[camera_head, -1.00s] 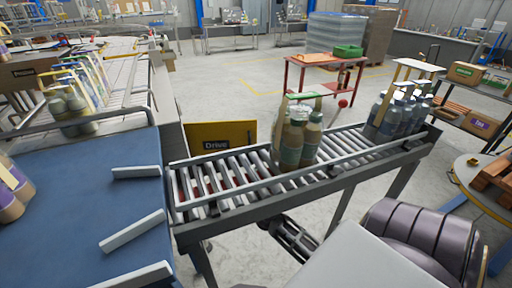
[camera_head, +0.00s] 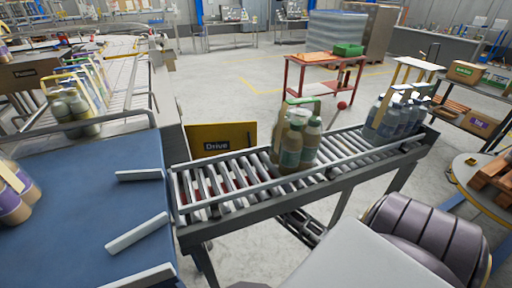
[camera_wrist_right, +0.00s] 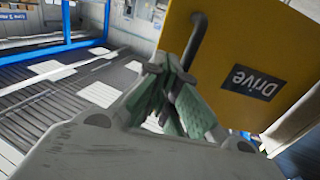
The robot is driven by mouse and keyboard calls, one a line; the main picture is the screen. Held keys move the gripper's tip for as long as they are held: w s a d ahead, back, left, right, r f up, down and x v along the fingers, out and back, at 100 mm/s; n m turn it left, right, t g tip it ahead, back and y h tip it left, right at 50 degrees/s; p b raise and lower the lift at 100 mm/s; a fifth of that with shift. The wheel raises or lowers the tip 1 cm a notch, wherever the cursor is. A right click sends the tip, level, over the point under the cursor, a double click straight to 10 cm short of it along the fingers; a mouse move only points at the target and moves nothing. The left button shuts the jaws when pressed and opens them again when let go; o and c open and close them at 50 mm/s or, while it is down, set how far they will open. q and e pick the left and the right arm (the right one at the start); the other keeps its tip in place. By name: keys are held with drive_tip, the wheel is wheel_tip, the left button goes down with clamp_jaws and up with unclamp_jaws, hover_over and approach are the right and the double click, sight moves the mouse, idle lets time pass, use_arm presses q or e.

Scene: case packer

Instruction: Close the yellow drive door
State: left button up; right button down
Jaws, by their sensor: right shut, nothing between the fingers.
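The yellow drive door (camera_head: 233,131) shows behind the near end of the roller conveyor, its "Drive" label facing me. Its lower part is hidden by the conveyor. In the right wrist view the door (camera_wrist_right: 285,50) fills the upper right, with its label upside down and a dark bar handle (camera_wrist_right: 194,40) near its left edge. My right gripper (camera_wrist_right: 172,72) is shut and empty, its green-padded fingertips close to the lower end of the handle. I cannot tell whether they touch it. In the head view the right gripper is mostly hidden under the conveyor. My left gripper is not in view.
The roller conveyor (camera_head: 300,187) lies between me and the door. It carries a bottle pack (camera_head: 297,140) mid-way and another (camera_head: 395,118) at its far end. A blue table (camera_head: 80,215) is at left. A red table (camera_head: 325,62) stands behind, with open floor around it.

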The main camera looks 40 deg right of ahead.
sight(255, 143)
drive_tip(key=x, duration=0.3)
drive_tip(key=shift+r+p, duration=0.1)
drive_tip(key=shift+p, duration=0.3)
drive_tip(key=shift+x, duration=1.1)
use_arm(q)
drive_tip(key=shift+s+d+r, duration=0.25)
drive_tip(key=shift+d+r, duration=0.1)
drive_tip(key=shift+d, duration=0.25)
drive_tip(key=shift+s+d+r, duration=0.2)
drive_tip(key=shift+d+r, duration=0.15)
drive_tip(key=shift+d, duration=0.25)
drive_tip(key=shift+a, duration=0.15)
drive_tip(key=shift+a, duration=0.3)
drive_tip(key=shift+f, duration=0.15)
use_arm(e)
drive_tip(key=shift+w, duration=0.1)
